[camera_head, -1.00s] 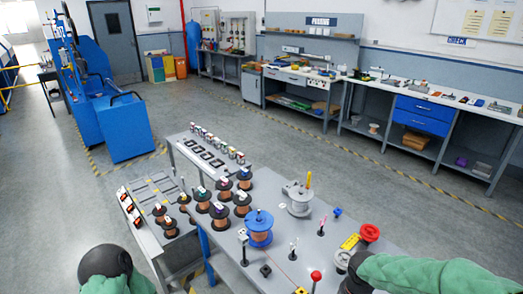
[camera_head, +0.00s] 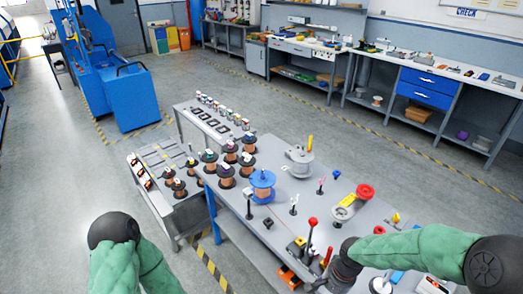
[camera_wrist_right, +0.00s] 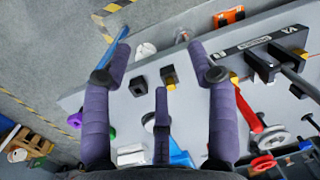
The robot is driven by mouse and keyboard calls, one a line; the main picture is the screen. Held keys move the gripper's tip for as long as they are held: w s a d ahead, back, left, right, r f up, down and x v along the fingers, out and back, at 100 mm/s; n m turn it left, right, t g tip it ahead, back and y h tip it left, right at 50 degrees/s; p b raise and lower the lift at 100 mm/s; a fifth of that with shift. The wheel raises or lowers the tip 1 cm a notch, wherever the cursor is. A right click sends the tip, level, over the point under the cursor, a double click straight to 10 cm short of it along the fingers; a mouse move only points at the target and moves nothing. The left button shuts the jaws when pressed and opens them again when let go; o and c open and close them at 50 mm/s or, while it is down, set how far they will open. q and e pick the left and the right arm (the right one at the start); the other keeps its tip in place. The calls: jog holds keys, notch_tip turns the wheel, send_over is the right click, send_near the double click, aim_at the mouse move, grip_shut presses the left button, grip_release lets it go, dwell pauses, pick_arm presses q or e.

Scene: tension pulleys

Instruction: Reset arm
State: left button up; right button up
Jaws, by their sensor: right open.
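My right gripper (camera_wrist_right: 160,68) is open in the right wrist view, with its two purple fingers spread wide above the grey worktable (camera_wrist_right: 185,75). Nothing is held between them. A small black block with a yellow part (camera_wrist_right: 170,78) lies on the table below the gap. In the head view the right arm comes in from the right, and its dark end (camera_head: 342,268) is over the front edge of the worktable (camera_head: 235,195). My left arm (camera_head: 125,255) shows at the lower left, away from the table; its gripper cannot be seen.
A blue spool (camera_head: 262,185), a grey pulley unit (camera_head: 299,162) and a red wheel (camera_head: 365,191) stand on the worktable. Several copper-wound spools (camera_head: 226,173) stand at its left. A red-knobbed lever (camera_head: 312,224) rises close to my right arm.

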jog(key=s+a+f+n+y, duration=0.1)
jog(key=s+a+f+n, duration=0.1)
jog(key=s+a+f, duration=0.3)
jog(key=s+a+f+n+y, duration=0.1)
jog(key=s+a+f+n, duration=0.2)
jog(key=f, duration=1)
jog(key=shift+s+a+f+n, duration=0.2)
jog(key=shift+s+a+n, duration=0.1)
jog(key=shift+s+a, duration=0.9)
jog(key=shift+c, duration=0.3)
